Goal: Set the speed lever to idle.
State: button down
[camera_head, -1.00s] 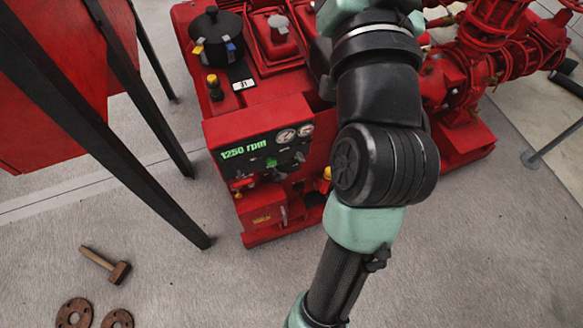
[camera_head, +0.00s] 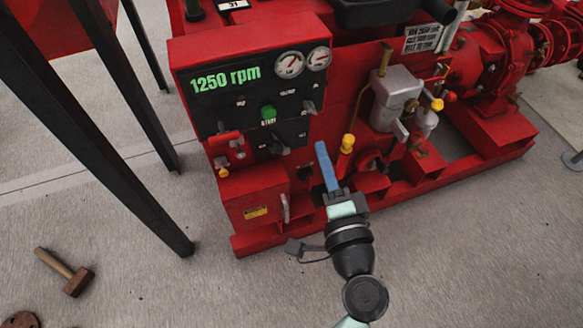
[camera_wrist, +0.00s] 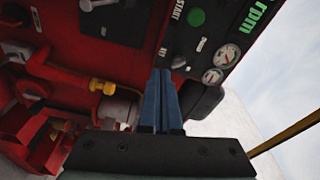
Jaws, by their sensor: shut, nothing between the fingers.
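The black control panel (camera_head: 250,98) on the red pumpset reads 1250 rpm in green. It carries a green button (camera_head: 268,113), a black knob (camera_head: 277,148), a small grey lever (camera_head: 309,107) and a red handle (camera_head: 225,137) at its lower left. I cannot tell for sure which control is the speed lever. My gripper (camera_head: 322,150) has blue fingers, shut and empty, to the right of the panel's lower edge and left of a yellow-capped part (camera_head: 347,143). In the wrist view my fingers (camera_wrist: 164,80) point toward the panel, near the knob (camera_wrist: 178,62).
Two gauges (camera_head: 303,62) sit at the panel's top right. A grey filter-like unit (camera_head: 395,98) with yellow knobs stands to the right of my gripper. A red box (camera_head: 254,200) with a grey latch is below the panel. Black legs and a hammer (camera_head: 66,272) are at left.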

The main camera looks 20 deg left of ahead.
aim_at(279, 149)
notch_tip(279, 149, down, 6)
jog(key=s+m+b, duration=0.1)
jog(key=b, duration=0.1)
jog(key=b+x, duration=0.2)
jog(key=x, duration=0.8)
jog(key=shift+s+a+f, duration=0.15)
jog(key=shift+s+a, duration=0.45)
jog(key=shift+s, duration=0.25)
jog(key=shift+s+a+f, duration=0.15)
jog(key=shift+s+a, duration=0.4)
jog(key=shift+s, duration=0.25)
jog(key=shift+s+a+f+n+b, duration=0.2)
jog(key=shift+s+a+n+b, duration=0.45)
jog(key=shift+a+b, duration=0.2)
